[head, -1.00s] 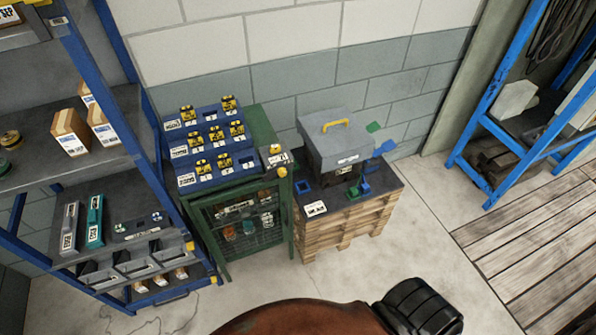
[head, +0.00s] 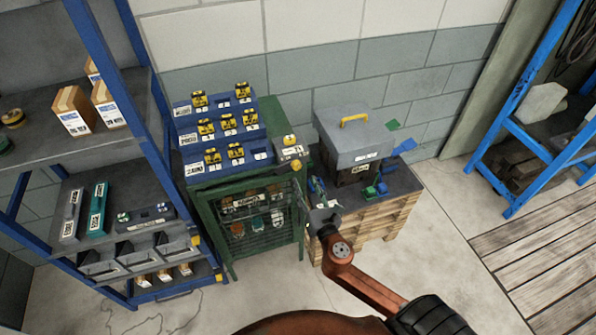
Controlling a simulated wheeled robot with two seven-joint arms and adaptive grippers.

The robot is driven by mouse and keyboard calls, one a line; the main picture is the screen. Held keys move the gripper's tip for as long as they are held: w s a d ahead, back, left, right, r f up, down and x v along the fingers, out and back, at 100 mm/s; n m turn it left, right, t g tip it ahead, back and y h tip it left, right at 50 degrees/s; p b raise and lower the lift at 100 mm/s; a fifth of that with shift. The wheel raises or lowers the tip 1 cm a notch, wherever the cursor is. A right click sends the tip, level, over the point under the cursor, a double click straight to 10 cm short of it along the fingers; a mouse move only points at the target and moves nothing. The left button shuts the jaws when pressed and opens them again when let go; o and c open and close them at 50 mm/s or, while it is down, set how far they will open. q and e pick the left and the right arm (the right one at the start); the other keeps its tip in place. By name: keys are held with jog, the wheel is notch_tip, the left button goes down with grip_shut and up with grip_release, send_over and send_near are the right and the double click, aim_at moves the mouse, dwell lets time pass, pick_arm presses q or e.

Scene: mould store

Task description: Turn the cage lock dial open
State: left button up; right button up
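The cage (head: 205,212) is a green cabinet with a mesh front, left of centre in the head view. Several small items show behind the mesh, and the front looks shut. A small yellow knob (head: 296,165), which looks like the lock dial, is at its upper right front corner; its setting is too small to read. My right gripper (head: 316,205) is right of the cage front, below the knob and apart from it in the picture. It overlaps the front of the pallet stand; its fingers are too small to tell open or shut. My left gripper is out of view.
A grey case with a yellow handle (head: 354,120) stands on the pallet stand (head: 385,218) right of the cage. Stepped blue racks with yellow pieces (head: 228,122) sit on the cage. A blue shelf (head: 165,150) flanks it on the left.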

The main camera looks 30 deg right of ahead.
aim_at(298, 167)
jog(key=x, duration=0.7)
jog(key=shift+w+d, duration=0.1)
jog(key=shift+w, duration=0.05)
jog(key=shift+c, duration=0.7)
grip_shut()
